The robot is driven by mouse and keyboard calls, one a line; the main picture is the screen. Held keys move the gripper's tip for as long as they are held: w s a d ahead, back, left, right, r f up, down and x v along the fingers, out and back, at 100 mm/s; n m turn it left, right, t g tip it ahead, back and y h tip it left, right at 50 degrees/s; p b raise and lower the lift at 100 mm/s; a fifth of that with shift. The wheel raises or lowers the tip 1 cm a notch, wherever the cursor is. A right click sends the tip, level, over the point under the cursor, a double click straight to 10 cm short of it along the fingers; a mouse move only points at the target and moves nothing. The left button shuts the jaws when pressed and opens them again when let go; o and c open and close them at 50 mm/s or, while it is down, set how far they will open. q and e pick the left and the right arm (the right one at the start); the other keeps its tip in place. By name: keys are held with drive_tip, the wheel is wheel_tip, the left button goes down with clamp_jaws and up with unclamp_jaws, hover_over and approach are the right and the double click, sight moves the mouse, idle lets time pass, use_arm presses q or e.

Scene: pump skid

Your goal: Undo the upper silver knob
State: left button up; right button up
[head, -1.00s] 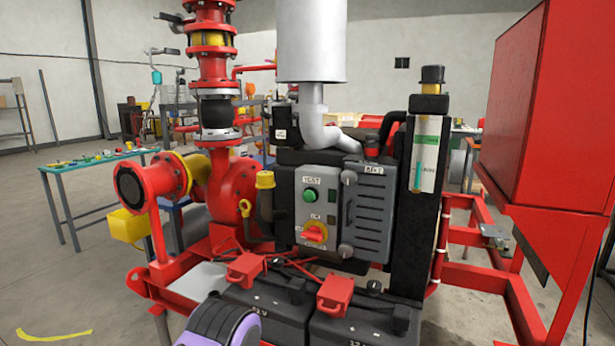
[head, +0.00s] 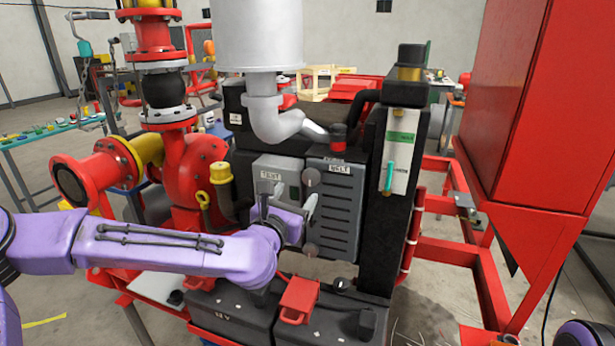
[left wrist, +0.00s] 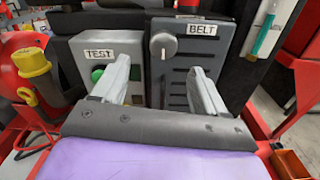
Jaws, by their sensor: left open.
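The upper silver knob (head: 312,176) is a round silver-grey knob at the top left of the grey vented BELT cover (head: 338,205). It also shows in the left wrist view (left wrist: 163,45), its pointer upright, just beyond and between my fingertips. My left gripper (head: 288,203) is open and empty in front of the panel, a little below the upper knob. Its fingers (left wrist: 161,70) show apart in the left wrist view, not touching the knob. The lower silver knob (head: 310,250) sits below on the same edge. My right gripper is not in view.
The grey TEST box (head: 270,168) is left of the cover; its green button (left wrist: 97,75) is partly behind my left finger. A yellow-capped pipe (head: 222,175) stands further left. Batteries with a red clamp (head: 298,298) lie below. A black column (head: 390,200) stands right.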

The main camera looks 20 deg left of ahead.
sight(309, 180)
use_arm(q)
drive_tip(key=w, duration=0.2)
drive_tip(key=w+p, duration=0.1)
drive_tip(key=w, duration=0.2)
drive_tip(key=w+d+p, duration=0.1)
drive_tip(key=w, duration=0.1)
drive_tip(key=shift+w, duration=0.25)
drive_tip(key=shift+w+a+f+p, duration=0.15)
drive_tip(key=shift+w+p, duration=0.15)
drive_tip(key=shift+w, duration=0.2)
drive_tip(key=c, duration=1.1)
